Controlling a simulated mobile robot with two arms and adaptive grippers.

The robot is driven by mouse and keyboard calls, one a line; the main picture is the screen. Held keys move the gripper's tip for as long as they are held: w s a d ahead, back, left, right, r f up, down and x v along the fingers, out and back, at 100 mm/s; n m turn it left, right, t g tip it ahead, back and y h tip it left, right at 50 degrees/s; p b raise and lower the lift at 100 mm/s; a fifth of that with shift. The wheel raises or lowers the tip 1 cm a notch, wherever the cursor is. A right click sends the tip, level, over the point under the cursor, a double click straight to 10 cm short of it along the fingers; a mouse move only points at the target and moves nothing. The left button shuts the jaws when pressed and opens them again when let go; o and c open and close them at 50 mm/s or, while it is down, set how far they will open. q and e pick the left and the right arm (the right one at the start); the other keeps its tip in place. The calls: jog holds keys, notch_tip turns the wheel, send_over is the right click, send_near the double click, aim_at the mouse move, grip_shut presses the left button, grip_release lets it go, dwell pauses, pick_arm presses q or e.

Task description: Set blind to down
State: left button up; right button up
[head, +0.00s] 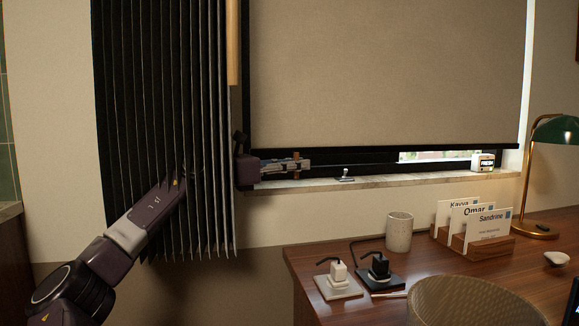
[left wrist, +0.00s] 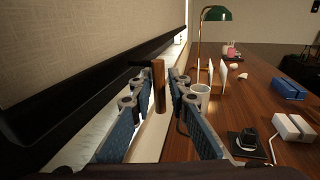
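The blind (head: 385,70) is a beige roller blind with a dark bottom bar (head: 385,149). It hangs over most of the window, with a gap under the bar above the sill; its fabric (left wrist: 80,35) also shows in the left wrist view. A small wooden pull handle (left wrist: 159,88) stands upright between the fingertips of my left gripper (left wrist: 165,78). The fingers are apart, with the handle nearer the left-hand one. In the head view, my left gripper (head: 300,163) is beside the wooden handle (head: 296,155), just under the bar. My right gripper is not in view.
A dark pleated curtain (head: 165,70) hangs across my left forearm. The sill (head: 410,180) holds a small white clock (head: 483,162). The desk (head: 335,260) below carries a cup (head: 398,232), chargers, a card holder (head: 470,240) and a green lamp (head: 557,130).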

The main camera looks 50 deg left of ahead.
pick_arm(q)
jog(key=shift+d, duration=0.1)
jog(key=v, duration=1.2)
jog(key=shift+f, duration=0.1)
dwell(0.6)
